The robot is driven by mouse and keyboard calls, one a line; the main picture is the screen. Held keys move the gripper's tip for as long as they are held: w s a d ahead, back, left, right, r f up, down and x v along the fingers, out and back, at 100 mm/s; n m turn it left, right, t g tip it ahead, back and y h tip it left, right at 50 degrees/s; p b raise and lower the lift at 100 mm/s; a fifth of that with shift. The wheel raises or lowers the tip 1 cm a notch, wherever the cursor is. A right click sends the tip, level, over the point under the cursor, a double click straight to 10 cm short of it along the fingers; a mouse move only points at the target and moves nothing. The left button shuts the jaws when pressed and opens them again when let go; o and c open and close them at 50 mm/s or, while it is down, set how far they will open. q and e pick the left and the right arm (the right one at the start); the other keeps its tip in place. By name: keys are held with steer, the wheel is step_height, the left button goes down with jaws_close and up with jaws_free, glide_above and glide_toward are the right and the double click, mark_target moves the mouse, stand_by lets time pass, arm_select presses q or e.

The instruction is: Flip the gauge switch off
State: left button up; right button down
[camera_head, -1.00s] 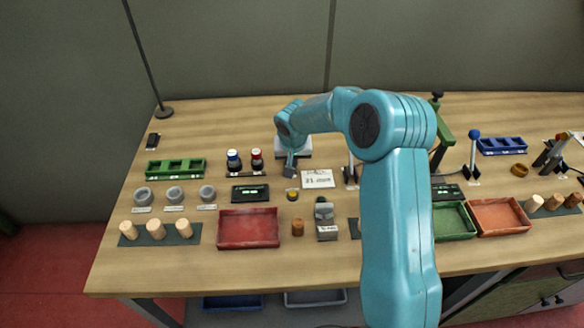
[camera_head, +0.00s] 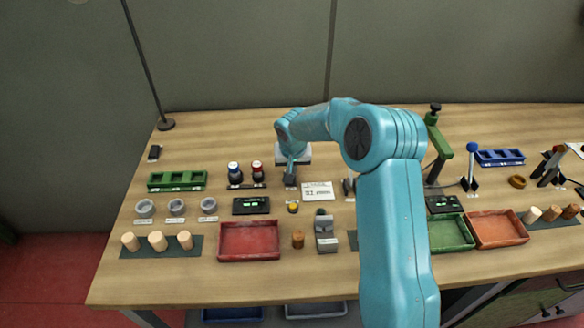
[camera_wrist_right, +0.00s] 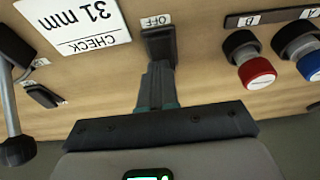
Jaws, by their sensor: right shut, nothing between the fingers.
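The gauge switch (camera_wrist_right: 158,44) is a small dark block with an OFF label on its upper side in the right wrist view. My right gripper (camera_wrist_right: 157,72) is shut and empty, with its fingertips at the lower edge of the switch, partly covering it. I cannot tell whether they touch, or which way the switch is set. In the head view my right gripper (camera_head: 290,178) points down at the table, left of a white card (camera_head: 317,191), and covers most of the switch area. My left gripper is not in view.
A blue-capped knob (camera_wrist_right: 309,62) and a red-capped knob (camera_wrist_right: 256,72) stand close to the switch. A lever (camera_wrist_right: 10,120) stands on the other side. A light block (camera_head: 303,154) is behind the gripper. A red tray (camera_head: 249,256) lies nearer the front edge.

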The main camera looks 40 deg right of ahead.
steer(key=p+v, duration=0.1)
steer(key=v, duration=0.3)
steer(key=shift+d+r, duration=0.1)
steer(key=shift+r, duration=0.3)
arm_select(q)
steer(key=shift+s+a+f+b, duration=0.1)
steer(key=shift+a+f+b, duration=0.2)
steer(key=shift+b, duration=0.55)
arm_select(e)
steer(key=s+a+r, duration=0.3)
steer(key=s+r, duration=0.1)
steer(key=r, duration=0.3)
steer(key=shift+a+r, duration=0.2)
steer(key=shift+a, duration=0.1)
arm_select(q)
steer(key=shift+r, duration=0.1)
arm_select(e)
steer(key=shift+r, duration=0.1)
